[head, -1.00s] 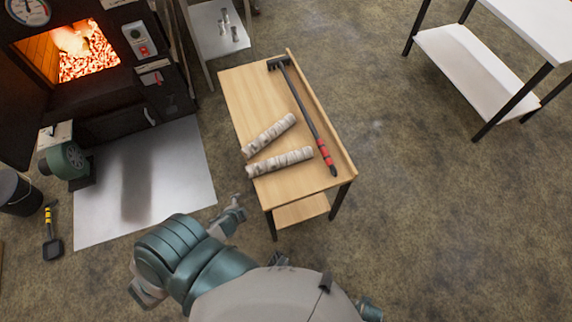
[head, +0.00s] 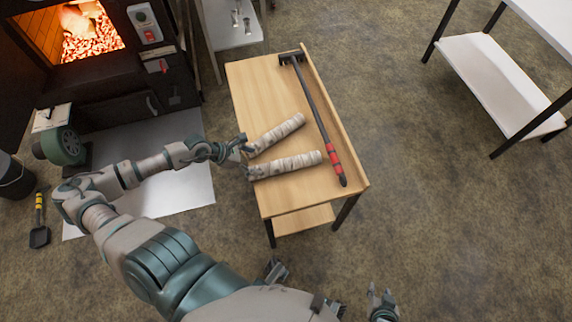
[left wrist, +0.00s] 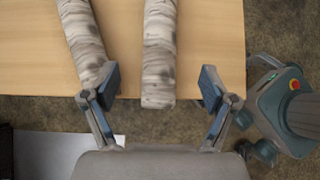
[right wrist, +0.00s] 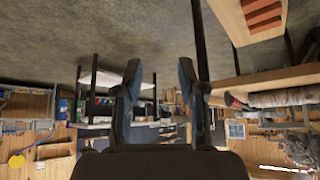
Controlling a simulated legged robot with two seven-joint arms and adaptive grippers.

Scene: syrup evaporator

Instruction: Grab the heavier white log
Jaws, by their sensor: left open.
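Two white birch-like logs lie on the wooden table, the far log (head: 278,133) and the near log (head: 286,165). Their right ends are farther apart than their left ends. My left gripper (head: 245,158) is open at the left ends of the logs. In the left wrist view, the near log (left wrist: 160,50) has its end between the spread fingers (left wrist: 157,88), with gaps on both sides. The far log (left wrist: 82,40) ends beside the left finger; I cannot tell whether they touch. Which log is heavier cannot be seen. My right gripper (head: 382,300) is open and empty, away from the table.
A black rake (head: 318,115) with a red-banded handle lies along the right side of the wooden table (head: 255,90). A lit furnace (head: 90,40) is at the upper left. A white shelf (head: 490,85) stands at the right. A small shovel (head: 40,220) is on the floor.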

